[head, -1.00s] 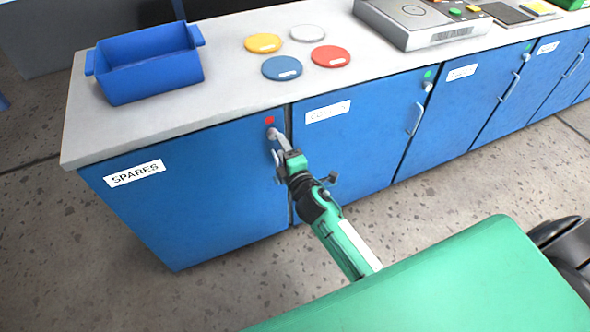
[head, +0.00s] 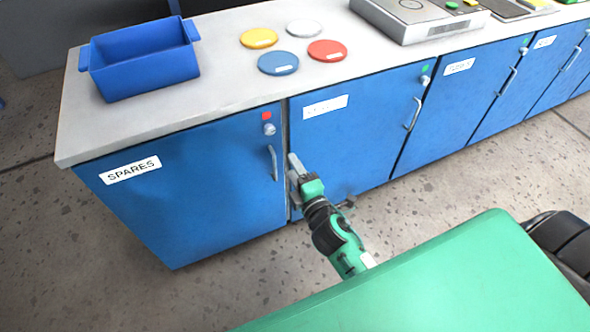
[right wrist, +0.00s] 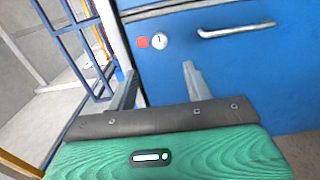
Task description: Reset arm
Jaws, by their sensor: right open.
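My right gripper (head: 296,176) is open and empty, in front of the blue cupboard fronts near the edge of the SPARES door (head: 190,195). In the right wrist view its two fingers (right wrist: 160,85) stand apart with nothing between them. The grey lock knob (head: 269,129) on the SPARES door, below a red square (head: 266,115), is clear of the gripper. The knob (right wrist: 159,40) also shows in the right wrist view beyond the fingertips. The SPARES door looks shut. My left gripper is not in view.
The door's bar handle (head: 273,163) sticks out close to my right gripper. On the grey worktop (head: 190,118) are a blue bin (head: 145,65), several coloured discs (head: 278,62) and a grey device (head: 415,20). Speckled floor (head: 90,230) is open at the left.

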